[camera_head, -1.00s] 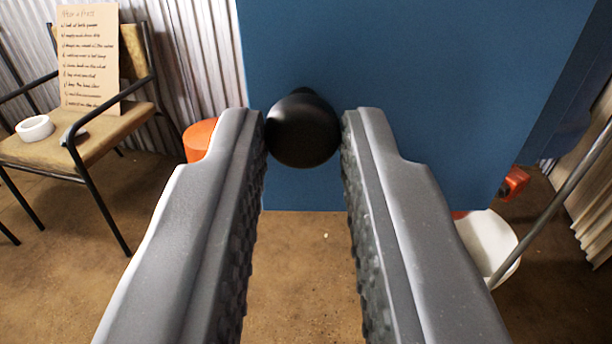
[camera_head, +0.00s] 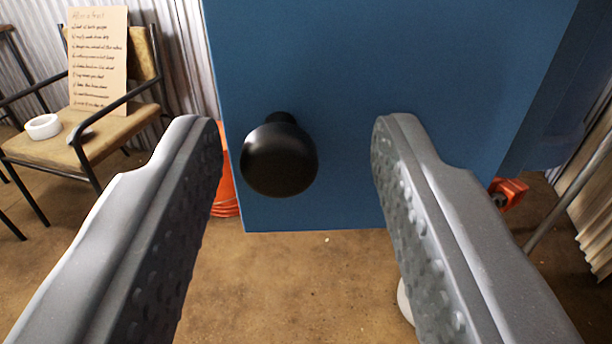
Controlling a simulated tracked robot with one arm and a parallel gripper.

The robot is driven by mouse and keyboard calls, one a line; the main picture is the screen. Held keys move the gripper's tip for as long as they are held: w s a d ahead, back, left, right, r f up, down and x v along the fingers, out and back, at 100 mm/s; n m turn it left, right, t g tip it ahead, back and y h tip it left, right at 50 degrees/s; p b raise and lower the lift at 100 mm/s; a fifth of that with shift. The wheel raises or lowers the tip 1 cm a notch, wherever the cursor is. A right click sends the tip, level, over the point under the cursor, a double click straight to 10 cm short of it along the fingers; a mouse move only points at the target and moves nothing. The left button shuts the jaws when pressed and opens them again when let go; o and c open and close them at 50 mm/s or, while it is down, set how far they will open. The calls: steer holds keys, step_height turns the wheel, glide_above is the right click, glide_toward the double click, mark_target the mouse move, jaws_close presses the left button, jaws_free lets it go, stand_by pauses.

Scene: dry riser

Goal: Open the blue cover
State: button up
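The blue cover (camera_head: 400,70) is a flat blue panel that fills the upper middle of the view. A round black knob (camera_head: 280,160) sticks out from it near its lower left corner. My gripper (camera_head: 298,135) is open, with one grey finger on each side of the knob. Neither finger touches the knob; the gap is wider on the right. The edge of the cover's right side is seen at a slant, and what lies behind the cover is hidden.
A chair (camera_head: 95,140) at the left holds a handwritten board (camera_head: 98,60) and a white tape roll (camera_head: 43,126). An orange object (camera_head: 226,190) stands behind the left finger. A red-orange part (camera_head: 510,193) and a slanted rod (camera_head: 570,195) are at the right. The brown floor below is mostly clear.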

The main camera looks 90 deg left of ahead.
steer(key=shift+f, duration=0.1)
steer(key=shift+s+d, duration=0.15)
steer(key=shift+s, duration=0.05)
steer(key=w+d, duration=0.1)
steer(key=d, duration=1.2)
steer(key=shift+d+b, duration=0.3)
steer(key=shift+b, duration=0.05)
steer(key=shift+w, duration=0.1)
